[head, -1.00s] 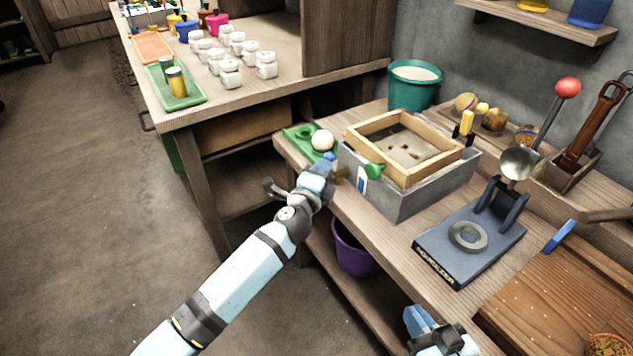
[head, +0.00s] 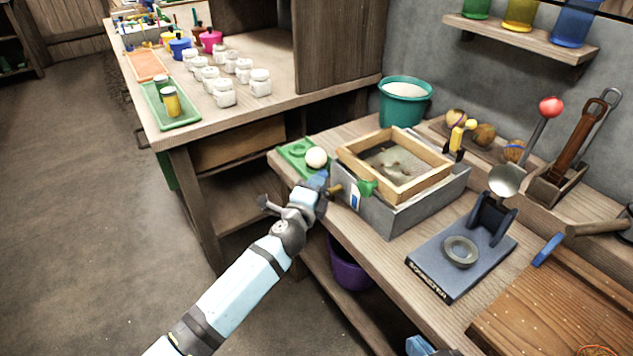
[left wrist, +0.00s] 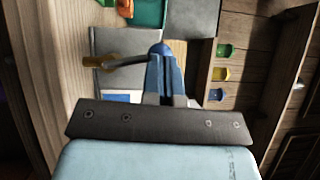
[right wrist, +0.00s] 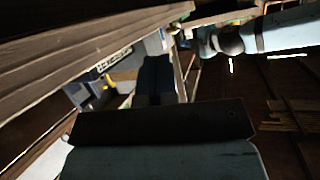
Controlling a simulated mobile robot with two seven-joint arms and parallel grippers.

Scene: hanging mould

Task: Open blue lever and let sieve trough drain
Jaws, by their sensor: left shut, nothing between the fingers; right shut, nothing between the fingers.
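The grey sieve trough (head: 375,215) stands on the bench, with a wooden-framed sieve (head: 409,189) holding murky grey contents on top. A brass spout (head: 336,190) sticks out of its left side; it also shows in the left wrist view (left wrist: 97,60). My right gripper (head: 420,346) is shut and empty, low at the picture's bottom edge. No stream of water is visible.
A purple bucket (head: 348,268) stands on the shelf below the spout. A green tray (head: 297,158) with a white ball (head: 316,157) lies beside the trough. A teal bucket (head: 404,112) is behind it, and a dark blue press (head: 462,262) stands to its right.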

